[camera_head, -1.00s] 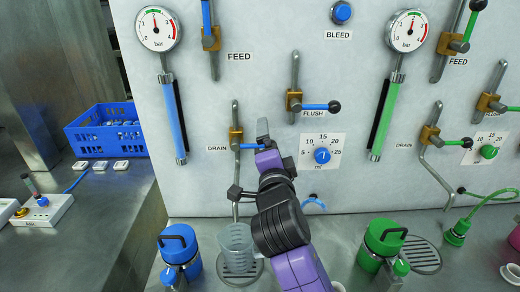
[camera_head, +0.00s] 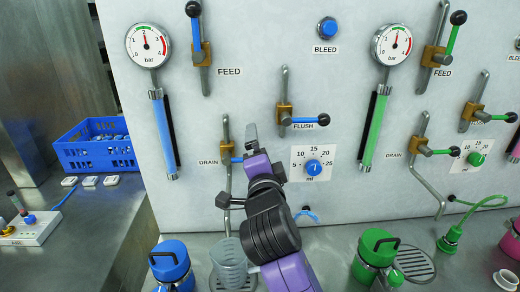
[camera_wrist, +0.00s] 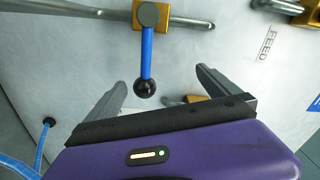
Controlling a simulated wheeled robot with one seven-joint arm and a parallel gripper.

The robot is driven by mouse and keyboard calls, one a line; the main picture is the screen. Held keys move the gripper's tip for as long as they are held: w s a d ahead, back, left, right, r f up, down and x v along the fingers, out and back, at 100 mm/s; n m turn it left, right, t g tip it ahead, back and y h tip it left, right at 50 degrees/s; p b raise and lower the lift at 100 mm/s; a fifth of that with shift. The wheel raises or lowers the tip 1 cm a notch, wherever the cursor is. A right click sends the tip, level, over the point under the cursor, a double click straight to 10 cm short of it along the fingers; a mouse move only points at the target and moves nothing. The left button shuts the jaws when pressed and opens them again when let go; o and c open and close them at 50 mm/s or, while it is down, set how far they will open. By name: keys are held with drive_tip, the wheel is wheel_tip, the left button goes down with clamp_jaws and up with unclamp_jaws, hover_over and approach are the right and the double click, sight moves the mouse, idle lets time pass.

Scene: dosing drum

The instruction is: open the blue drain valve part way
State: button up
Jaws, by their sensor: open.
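The blue drain valve has a brass body (camera_head: 226,157) on a vertical pipe, above the DRAIN label's right. Its blue lever points right in the head view, mostly hidden behind my gripper. In the wrist view the blue lever (camera_wrist: 147,55) hangs from its pivot on the brass block (camera_wrist: 178,18) and ends in a black knob (camera_wrist: 145,88). My gripper (camera_wrist: 158,78) is open, with one finger on each side of the knob and a gap on both sides. In the head view my gripper (camera_head: 238,163) is in front of the valve.
The flush valve (camera_head: 285,114) and blue dosing dial (camera_head: 314,168) are close on the right. A clear beaker (camera_head: 229,262) stands on a drain grate below. A blue canister (camera_head: 172,262) is left of it, a green one (camera_head: 376,257) to the right.

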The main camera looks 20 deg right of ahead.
drive_tip(key=shift+w+a+r, duration=0.1)
drive_tip(key=shift+a+r, duration=0.1)
drive_tip(key=shift+r, duration=0.45)
drive_tip(key=shift+a+r, duration=0.15)
drive_tip(key=shift+r, duration=0.45)
drive_tip(key=shift+w+a+r, duration=0.1)
drive_tip(key=shift+a+r, duration=0.2)
drive_tip(key=shift+r, duration=0.2)
drive_tip(key=shift+w+a+r, duration=0.1)
drive_tip(key=shift+a+r, duration=0.15)
drive_tip(key=shift+r, duration=0.3)
drive_tip(key=shift+a+r, duration=0.3)
drive_tip(key=shift+r, duration=0.2)
drive_tip(key=shift+w+a+r, duration=0.15)
drive_tip(key=shift+a+r, duration=0.2)
drive_tip(key=shift+r, duration=0.1)
drive_tip(key=shift+a+r, duration=0.1)
drive_tip(key=shift+r, duration=0.05)
drive_tip(key=shift+w+a+r, duration=0.1)
drive_tip(key=shift+a+r, duration=0.1)
drive_tip(key=shift+r, duration=0.2)
drive_tip(key=shift+f, duration=0.15)
